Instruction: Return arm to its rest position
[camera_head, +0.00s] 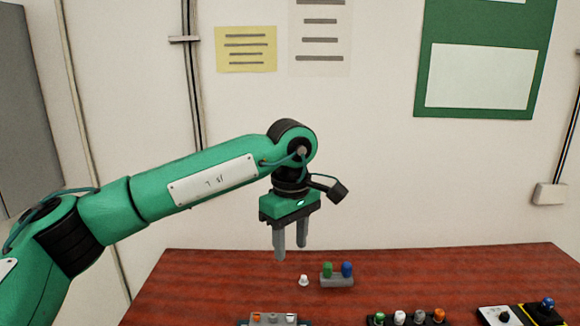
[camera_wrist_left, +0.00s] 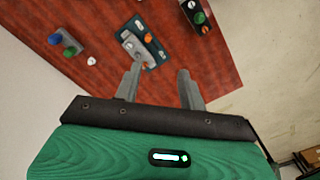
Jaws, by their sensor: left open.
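My left arm (camera_head: 200,180) is green and reaches in from the left in the head view. Its gripper (camera_head: 291,251) hangs fingers down above the back part of the red-brown wooden table (camera_head: 210,280). The gripper is open and nothing is between its fingers. In the left wrist view the two grey fingers (camera_wrist_left: 161,82) stand apart over the table. My right arm and gripper do not show in either view.
Below the gripper are a small white knob (camera_head: 303,281) and a grey block (camera_head: 337,281) with a green and a blue peg. A device (camera_head: 272,320), a row of coloured knobs (camera_head: 408,318) and a joystick box (camera_head: 545,313) stand nearer the front. The wall (camera_head: 380,180) is behind.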

